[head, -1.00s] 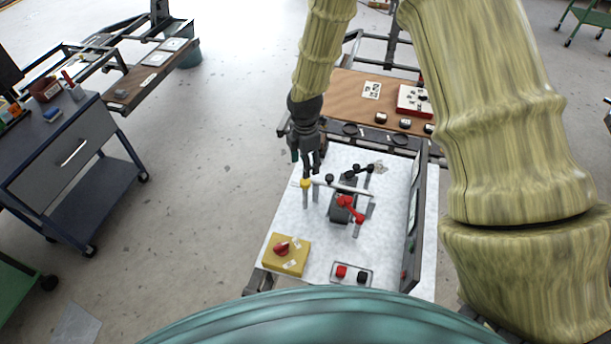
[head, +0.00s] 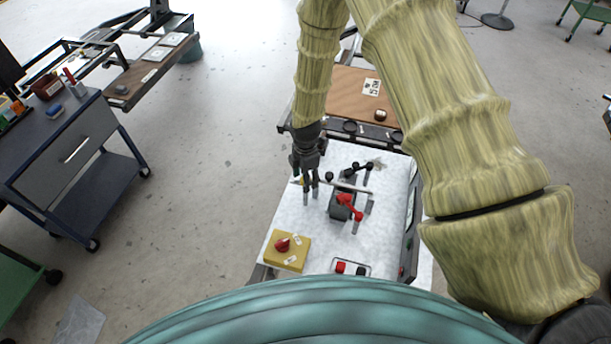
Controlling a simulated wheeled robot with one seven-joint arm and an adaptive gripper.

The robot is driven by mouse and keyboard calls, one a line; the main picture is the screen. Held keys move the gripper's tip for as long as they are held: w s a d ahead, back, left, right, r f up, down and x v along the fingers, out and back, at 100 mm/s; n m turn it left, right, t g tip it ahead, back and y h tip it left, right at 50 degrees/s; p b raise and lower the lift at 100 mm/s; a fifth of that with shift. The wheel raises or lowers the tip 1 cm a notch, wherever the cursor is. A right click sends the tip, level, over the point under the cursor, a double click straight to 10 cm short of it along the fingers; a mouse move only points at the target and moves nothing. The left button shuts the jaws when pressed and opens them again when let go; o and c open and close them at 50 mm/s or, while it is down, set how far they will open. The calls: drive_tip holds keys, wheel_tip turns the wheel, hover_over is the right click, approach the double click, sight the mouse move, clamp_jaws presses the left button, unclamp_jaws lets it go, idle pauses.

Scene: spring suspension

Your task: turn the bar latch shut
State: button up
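A pale bar (head: 350,188) runs left to right across the white worktop (head: 285,225), on short grey posts. Its left end, which showed a yellow knob, is now mostly hidden by my gripper. I take this bar to be the bar latch, but cannot be sure. My gripper (head: 311,183) points down over that left end. Whether its fingers touch the bar or are closed on it is too small to tell. A red handle (head: 348,206) on a dark block (head: 338,210) and a black-knobbed handle (head: 362,171) are right of my gripper.
A yellow box with a red knob (head: 283,245) stands at the front left of the worktop. A button box (head: 350,268) is at the front. A dark upright panel (head: 409,225) edges the right side. A brown-topped table (head: 350,90) lies behind.

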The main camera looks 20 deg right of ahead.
drive_tip(key=c, duration=1)
drive_tip(key=m+b, duration=0.2)
drive_tip(key=m, duration=0.2)
drive_tip(key=shift+f, duration=0.1)
drive_tip(key=m+b, duration=0.2)
drive_tip(key=m, duration=0.3)
drive_tip(key=m+b, duration=0.1)
drive_tip(key=m, duration=0.3)
drive_tip(key=shift+m, duration=0.4)
drive_tip(key=shift+m+b, duration=0.3)
drive_tip(key=shift+m, duration=1.7)
